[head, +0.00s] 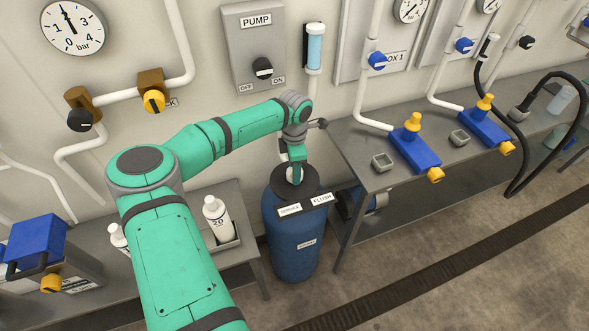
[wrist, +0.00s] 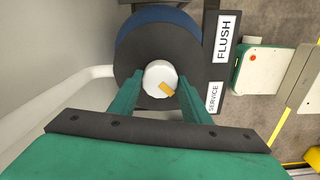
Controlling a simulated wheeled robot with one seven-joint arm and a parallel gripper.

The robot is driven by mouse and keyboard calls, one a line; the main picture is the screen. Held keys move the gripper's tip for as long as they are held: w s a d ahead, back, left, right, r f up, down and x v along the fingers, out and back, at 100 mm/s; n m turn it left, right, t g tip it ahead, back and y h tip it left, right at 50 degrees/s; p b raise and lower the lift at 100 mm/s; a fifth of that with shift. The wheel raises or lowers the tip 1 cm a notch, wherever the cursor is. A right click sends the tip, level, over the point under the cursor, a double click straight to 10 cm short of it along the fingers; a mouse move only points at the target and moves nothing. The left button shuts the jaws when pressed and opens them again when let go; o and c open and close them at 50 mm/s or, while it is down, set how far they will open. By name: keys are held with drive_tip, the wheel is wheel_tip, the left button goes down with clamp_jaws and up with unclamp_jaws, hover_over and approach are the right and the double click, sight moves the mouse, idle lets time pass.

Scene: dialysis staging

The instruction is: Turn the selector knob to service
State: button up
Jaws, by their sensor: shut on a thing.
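The selector knob (wrist: 157,74) is a round white knob with an orange mark on the lower right of its face in the wrist view. It sits on a dark round plate (wrist: 190,58) on top of a blue drum (head: 293,245). My gripper (wrist: 160,84) is shut on the knob, one finger on each side. In the head view my gripper (head: 297,167) reaches down onto the knob and partly hides it. The SERVICE label (wrist: 213,97) is at the lower right of the plate, and the FLUSH label (wrist: 227,39) is at the upper right. The mark's exact pointing is hard to tell.
A grey table (head: 360,165) with blue and yellow valve blocks stands right of the drum. A lower bench with a white bottle (head: 216,219) is to the left. The pump panel (head: 257,50) hangs on the wall behind. Open floor lies at the front right.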

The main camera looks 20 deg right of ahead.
drive_tip(key=o, duration=1)
drive_tip(key=shift+o, duration=0.2)
wheel_tip(320, 180, up, 11)
